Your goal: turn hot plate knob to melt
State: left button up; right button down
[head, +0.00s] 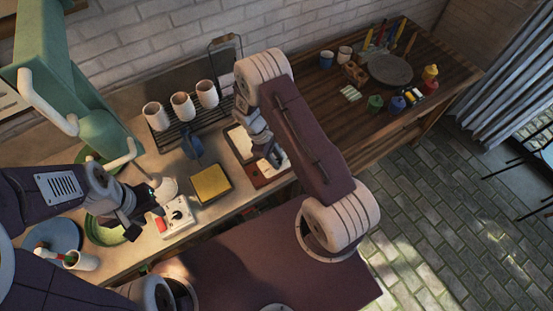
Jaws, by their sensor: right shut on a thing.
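A small white control box (180,228) sits near the counter's front edge, with a dark round knob (177,214) on its face and a red part at its left. I take it to be the hot plate control; no knob marking is readable. My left gripper (150,200) is just left of the box, beside a white rounded thing (168,187). Its fingers are too small and dark to tell open from shut, or whether they touch anything. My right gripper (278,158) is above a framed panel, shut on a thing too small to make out.
A yellow sponge-like block (211,183) lies right of the box. White cups (182,106) stand on a dark rack behind. A green plate (104,232) and a blue plate (57,236) lie at the left. A wooden table (318,104) with paint supplies stands at the back right.

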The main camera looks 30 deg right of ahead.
jog(key=m+y, duration=0.1)
jog(key=m, duration=0.1)
jog(key=m+y+b, duration=0.1)
jog(key=m, duration=0.2)
jog(key=shift+w+d+g, duration=0.2)
jog(key=shift+g, duration=0.2)
jog(key=m+y, duration=0.1)
jog(key=m, duration=0.2)
jog(key=m+y+b, duration=0.1)
jog(key=m, duration=0.1)
jog(key=shift+d+m, duration=0.15)
jog(key=shift+m, duration=0.25)
jog(key=m+y, duration=0.1)
jog(key=m, duration=0.1)
jog(key=m+y, duration=0.1)
jog(key=m, duration=0.2)
jog(key=shift+s+d+r+t, duration=0.1)
jog(key=shift+t, duration=0.3)
jog(key=m+t, duration=0.1)
jog(key=m, duration=0.2)
jog(key=m+y, duration=0.1)
jog(key=m, duration=0.2)
jog(key=shift+s+d+m+t, duration=0.1)
jog(key=shift+s+m+t, duration=0.05)
jog(key=shift+m+t, duration=0.2)
jog(key=c, duration=1.2)
grip_release()
